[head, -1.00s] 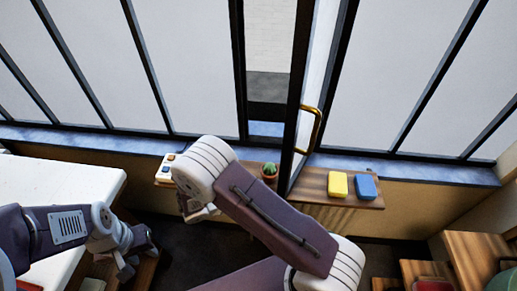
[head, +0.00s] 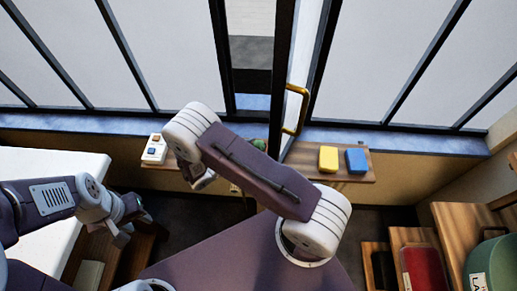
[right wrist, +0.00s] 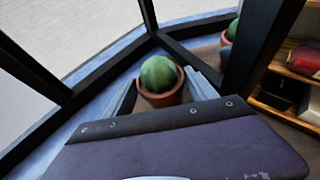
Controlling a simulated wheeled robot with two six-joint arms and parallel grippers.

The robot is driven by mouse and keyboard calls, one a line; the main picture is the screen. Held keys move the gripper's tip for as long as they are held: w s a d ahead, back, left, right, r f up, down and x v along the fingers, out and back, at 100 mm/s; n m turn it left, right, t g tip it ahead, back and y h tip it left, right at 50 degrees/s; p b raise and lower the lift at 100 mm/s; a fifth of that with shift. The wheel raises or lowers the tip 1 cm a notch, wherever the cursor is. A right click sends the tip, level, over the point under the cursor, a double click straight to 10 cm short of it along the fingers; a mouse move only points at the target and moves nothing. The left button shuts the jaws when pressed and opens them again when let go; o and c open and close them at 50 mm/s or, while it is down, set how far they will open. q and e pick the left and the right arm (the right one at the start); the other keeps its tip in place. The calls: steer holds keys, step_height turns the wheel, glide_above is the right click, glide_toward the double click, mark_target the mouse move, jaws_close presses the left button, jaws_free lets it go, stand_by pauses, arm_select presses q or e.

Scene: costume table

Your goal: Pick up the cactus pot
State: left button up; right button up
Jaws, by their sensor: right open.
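The cactus pot, a round green cactus in a terracotta pot (right wrist: 160,88), stands upright between the two fingers of my right gripper (right wrist: 165,92) in the right wrist view. The fingers are open, one at each side, and I cannot tell whether they touch it. In the head view only a bit of the green cactus (head: 259,144) shows past my right arm, on the window shelf; my right gripper's tips are hidden there. My left gripper (head: 128,222) is at the lower left near the white table, apart from the cactus; its jaw opening is unclear.
A window frame and a glass door with a brass handle (head: 297,108) rise close beside the cactus. A yellow block (head: 328,159) and a blue block (head: 356,160) lie on the shelf to the right. A white switch box (head: 154,149) is at left. A second cactus image (right wrist: 232,30) may be a reflection.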

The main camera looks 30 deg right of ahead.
mark_target(263, 146)
steer(key=x, duration=0.3)
steer(key=shift+s+r, duration=0.1)
steer(key=shift+d+f, duration=0.25)
steer(key=shift+d, duration=0.2)
steer(key=shift+a+r, duration=0.1)
steer(key=c, duration=1.2)
steer(key=shift+w, duration=0.2)
steer(key=shift+a+r, duration=0.1)
steer(key=shift+r, duration=0.1)
step_height(263, 146, up, 7)
steer(key=shift+w+a+f, duration=0.15)
steer(key=shift+a+f, duration=0.05)
steer(key=w+a+b, duration=0.1)
steer(key=w+a, duration=0.2)
steer(key=a, duration=0.2)
steer(key=w+a+b, duration=0.2)
steer(key=w+a, duration=0.1)
steer(key=a, duration=0.2)
steer(key=w+a+b, duration=0.1)
steer(key=w+a, duration=0.2)
steer(key=a, duration=0.2)
steer(key=shift+w+a+f, duration=0.2)
steer(key=shift+w+a+r+b, duration=0.15)
steer(key=shift+w+a+b, duration=0.2)
steer(key=shift+a, duration=0.2)
